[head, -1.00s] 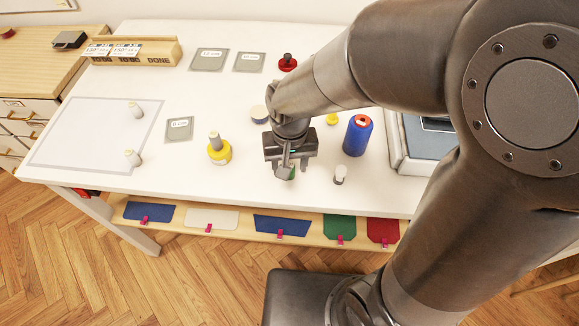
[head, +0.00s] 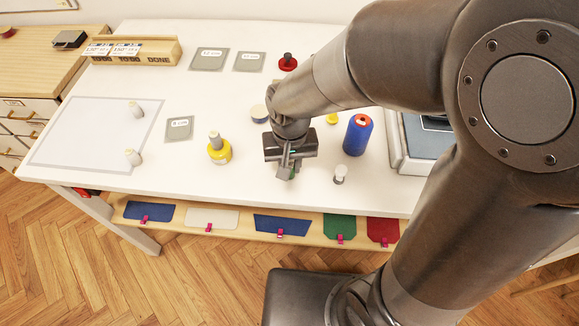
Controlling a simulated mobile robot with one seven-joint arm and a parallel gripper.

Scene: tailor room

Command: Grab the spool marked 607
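No number 607 is readable on any spool. My gripper (head: 287,172) points down over the front middle of the white table. A green item (head: 293,173) shows partly behind its fingers; the rest is hidden, and I cannot tell whether the fingers hold it. A large blue spool (head: 357,137) with a red top stands to the right. A yellow spool (head: 219,153) with a grey top stands to the left. A red spool (head: 288,63) stands at the back. A low blue and cream spool (head: 259,114) and a small yellow one (head: 332,119) are behind the gripper.
A small white-topped item (head: 340,172) stands close to the right of the gripper. A grey tray (head: 396,145) lies farther right, partly behind my arm. Marked grey squares (head: 179,129), a pale sheet (head: 85,140) and a wooden box (head: 160,49) lie left. The front left tabletop is mostly clear.

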